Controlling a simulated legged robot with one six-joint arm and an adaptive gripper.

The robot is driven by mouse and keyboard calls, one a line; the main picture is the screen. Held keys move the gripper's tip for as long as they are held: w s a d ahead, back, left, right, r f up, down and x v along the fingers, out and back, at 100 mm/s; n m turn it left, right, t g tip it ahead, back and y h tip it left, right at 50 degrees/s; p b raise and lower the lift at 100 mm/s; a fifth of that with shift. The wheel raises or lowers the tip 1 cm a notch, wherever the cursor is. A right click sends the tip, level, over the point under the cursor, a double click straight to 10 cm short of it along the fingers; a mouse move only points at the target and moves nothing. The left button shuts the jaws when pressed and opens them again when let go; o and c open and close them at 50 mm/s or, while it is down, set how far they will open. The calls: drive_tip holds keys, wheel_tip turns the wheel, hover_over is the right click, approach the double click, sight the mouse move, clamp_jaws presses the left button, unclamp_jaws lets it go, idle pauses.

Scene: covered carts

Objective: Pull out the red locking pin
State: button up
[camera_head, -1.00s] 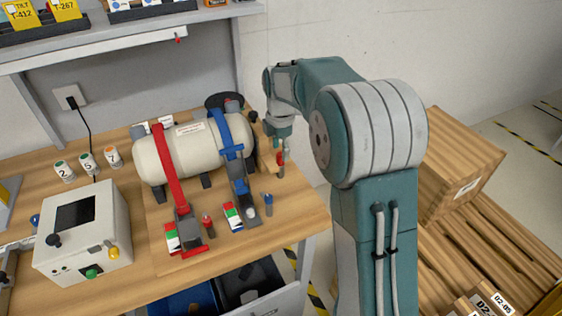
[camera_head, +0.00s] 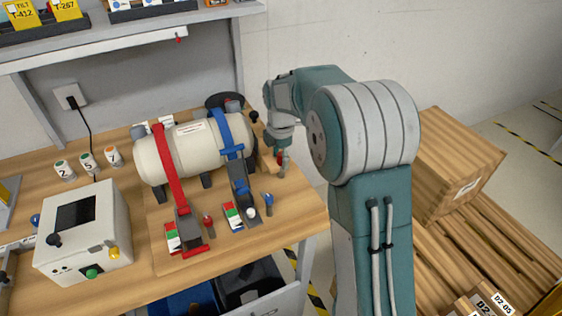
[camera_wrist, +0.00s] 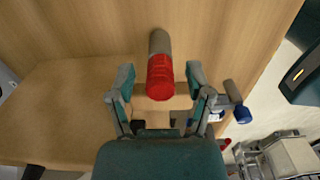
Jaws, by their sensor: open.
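A red-ended pin (camera_wrist: 160,76) with a grey shaft stands out toward the camera between my fingers in the wrist view. My gripper (camera_wrist: 160,85) is open, with one finger on each side of the red end and a visible gap on both sides.
A cream tank (camera_head: 190,150) lies under a red strap (camera_head: 168,165) and a blue strap (camera_head: 230,148). A smaller red-topped pin (camera_head: 207,222) and a blue-topped pin (camera_head: 268,199) stand in front. A control box (camera_head: 82,235) sits at left. The bench's right edge is near.

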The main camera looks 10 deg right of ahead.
drive_tip(key=shift+c, duration=0.3)
clamp_jaws()
drive_tip(key=shift+r, duration=2.95)
